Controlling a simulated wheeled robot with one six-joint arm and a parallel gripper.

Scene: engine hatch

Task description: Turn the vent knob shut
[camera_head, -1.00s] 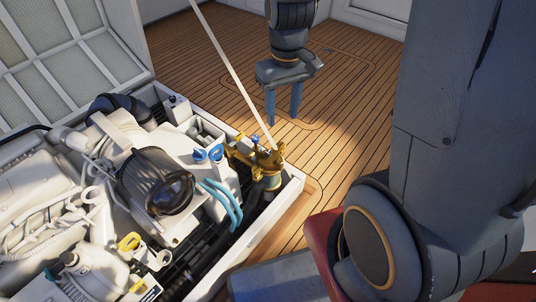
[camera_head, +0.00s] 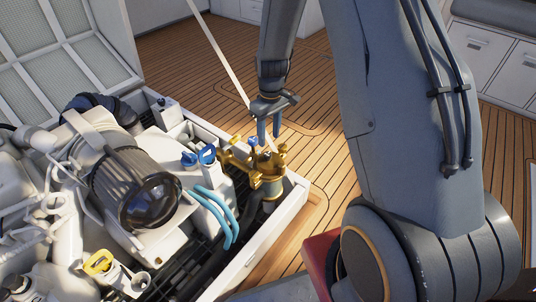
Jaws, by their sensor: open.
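My gripper (camera_head: 269,138) points down with its two blue-grey fingers apart and nothing between them. In the picture its fingertips are just above the brass strainer housing (camera_head: 267,176) at the hatch's right corner; the depth gap is hard to judge. A small blue knob (camera_head: 253,141) shows on the brass fitting, just left of the fingers. It may be the vent knob, but I cannot tell for certain. Its turn position is too small to read. Part of the housing's top is hard to make out behind the fingertips.
Two blue caps (camera_head: 198,157) and light-blue hoses (camera_head: 216,212) lie left of the housing. A pale strut (camera_head: 220,58) rises behind the housing. The white hatch rim (camera_head: 285,213) borders open wooden floor (camera_head: 335,150).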

